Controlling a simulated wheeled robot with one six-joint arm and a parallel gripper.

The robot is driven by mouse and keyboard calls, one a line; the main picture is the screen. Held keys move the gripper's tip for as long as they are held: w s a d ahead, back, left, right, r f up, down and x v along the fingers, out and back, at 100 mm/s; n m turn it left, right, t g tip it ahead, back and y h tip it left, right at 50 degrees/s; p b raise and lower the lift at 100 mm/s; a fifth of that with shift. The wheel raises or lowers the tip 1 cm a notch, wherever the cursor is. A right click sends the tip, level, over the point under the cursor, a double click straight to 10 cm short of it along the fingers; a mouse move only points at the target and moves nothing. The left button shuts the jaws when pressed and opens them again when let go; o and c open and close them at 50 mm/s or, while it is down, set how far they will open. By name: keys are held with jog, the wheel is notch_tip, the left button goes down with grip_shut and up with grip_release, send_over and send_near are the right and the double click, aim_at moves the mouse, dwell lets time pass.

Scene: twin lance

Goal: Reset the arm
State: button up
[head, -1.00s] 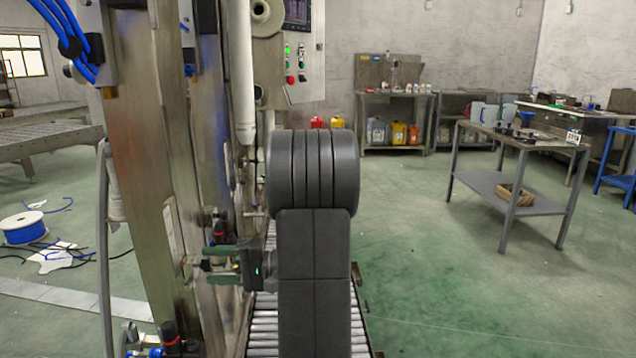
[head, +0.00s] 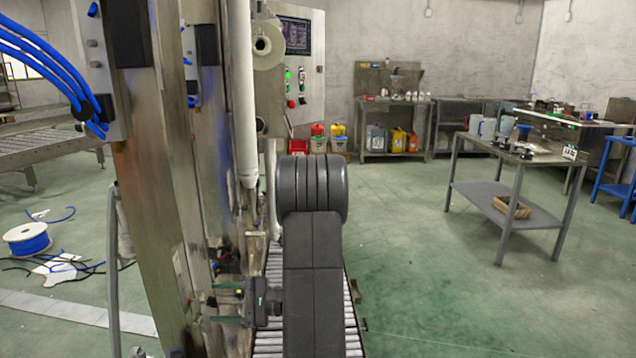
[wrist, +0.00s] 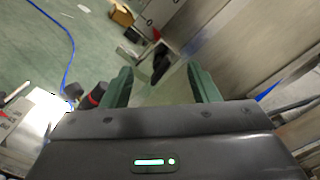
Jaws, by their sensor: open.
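My gripper (head: 228,302) shows low in the head view, to the left of my dark arm, with its green fingers pointing left toward the metal machine frame (head: 165,150). In the wrist view my gripper (wrist: 160,82) has its two green fingers spread apart with nothing held between them. Beyond the fingertips the wrist view shows a metal machine part and a dark fitting (wrist: 162,62); I cannot tell how far off they are. My arm hides part of the roller conveyor.
A roller conveyor (head: 268,335) runs beneath my arm. A grey worktable (head: 520,153) stands at right. A blue cable spool (head: 28,240) and loose cables lie on the floor at left. The green floor (head: 430,290) at right is clear.

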jog(key=shift+m+p, duration=4.4)
jog(key=shift+p, duration=0.15)
